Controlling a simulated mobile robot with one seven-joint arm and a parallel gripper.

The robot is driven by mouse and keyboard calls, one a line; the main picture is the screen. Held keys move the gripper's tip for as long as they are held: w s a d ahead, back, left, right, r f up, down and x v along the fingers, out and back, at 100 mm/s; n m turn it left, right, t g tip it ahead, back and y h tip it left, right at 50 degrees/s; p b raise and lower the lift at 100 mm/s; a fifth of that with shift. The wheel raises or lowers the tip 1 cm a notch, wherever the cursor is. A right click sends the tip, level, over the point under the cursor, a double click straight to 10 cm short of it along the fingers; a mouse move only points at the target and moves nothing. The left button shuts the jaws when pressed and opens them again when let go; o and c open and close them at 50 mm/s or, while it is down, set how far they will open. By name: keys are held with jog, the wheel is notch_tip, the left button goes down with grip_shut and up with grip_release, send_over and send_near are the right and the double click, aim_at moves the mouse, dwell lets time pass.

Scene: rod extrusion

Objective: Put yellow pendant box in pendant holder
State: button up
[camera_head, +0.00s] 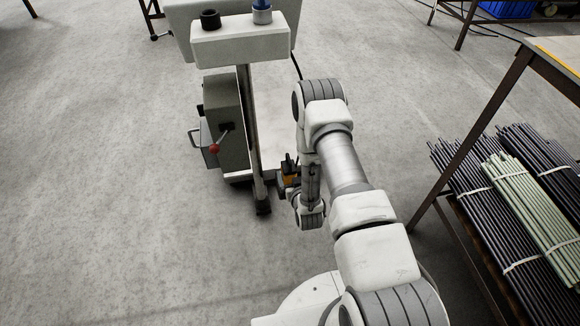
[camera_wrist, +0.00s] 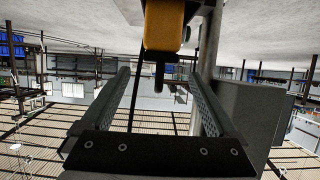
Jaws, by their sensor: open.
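The yellow pendant box (camera_wrist: 165,26) is at the top middle of the wrist view, with a dark stub pointing down from it between my fingertips. In the head view the yellow box (camera_head: 291,181) is small, low beside the machine's column and partly behind my arm. My gripper (camera_wrist: 159,74) is open, its two fingers either side of the stub. A clear gap shows on both sides, and the box body appears beyond the tips. I cannot make out the pendant holder or whether the box rests in it.
A grey machine (camera_head: 225,120) with a red-knobbed lever stands left of my arm. Its column (camera_head: 250,130) is close to the gripper. A rack of bundled rods (camera_head: 525,190) and a table (camera_head: 560,60) are at right. Floor at left is clear.

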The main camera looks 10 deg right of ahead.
jog(key=p+v, duration=0.2)
jog(key=v, duration=0.5)
jog(key=w+r+g, duration=0.2)
jog(key=w+r, duration=0.5)
jog(key=r, duration=0.7)
notch_tip(320, 180, up, 16)
jog(key=s+g, duration=0.2)
jog(key=s+r+g, duration=0.2)
jog(key=s+r, duration=1)
jog(key=s, duration=0.1)
jog(key=s+r+g, duration=0.2)
jog(key=s+r, duration=0.2)
jog(key=s, duration=1.1)
jog(key=shift+s, duration=0.15)
jog(key=shift+a+r, duration=0.1)
